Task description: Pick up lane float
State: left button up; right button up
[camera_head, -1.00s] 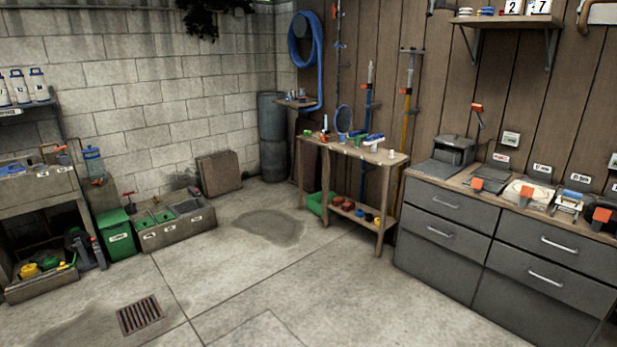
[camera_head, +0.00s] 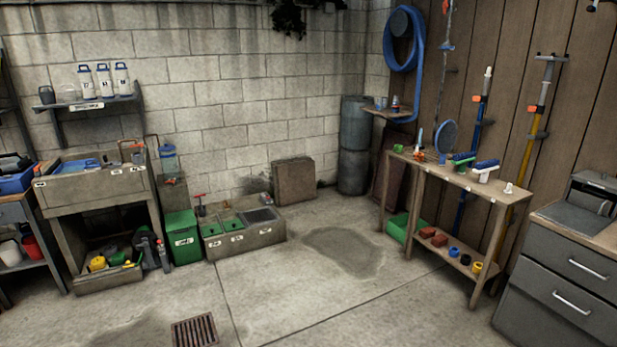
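I cannot single out a lane float for certain at this distance. Small coloured pieces lie on the lower shelf of the narrow wooden bench (camera_head: 450,177): a red block (camera_head: 439,240), a blue piece (camera_head: 454,252) and a yellow piece (camera_head: 477,268). On its top stand a blue and white tool (camera_head: 485,169), a green item (camera_head: 462,159), a round blue-rimmed disc (camera_head: 446,136) and a small white piece (camera_head: 508,188). Yellow items (camera_head: 97,263) lie under the sink unit at left. Neither of my grippers is in view.
A grey drawer cabinet (camera_head: 555,285) stands at right. A green bin (camera_head: 182,237), a low divided trough (camera_head: 245,232) and a sink unit (camera_head: 95,188) line the left wall. The middle floor is open, with a drain grate (camera_head: 195,331) and a damp patch (camera_head: 343,250).

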aim_at(418, 156)
jog(key=i+z, duration=0.15)
jog(key=i, duration=0.5)
jog(key=i+j+z, duration=0.2)
jog(key=i, duration=0.4)
jog(key=i+z, duration=0.25)
jog(key=i, duration=0.25)
jog(key=i+j+z, duration=0.2)
jog(key=i, duration=0.25)
jog(key=i+j+z, duration=0.25)
jog(key=i, duration=0.25)
jog(key=i+j+z, duration=0.25)
jog(key=i, duration=0.2)
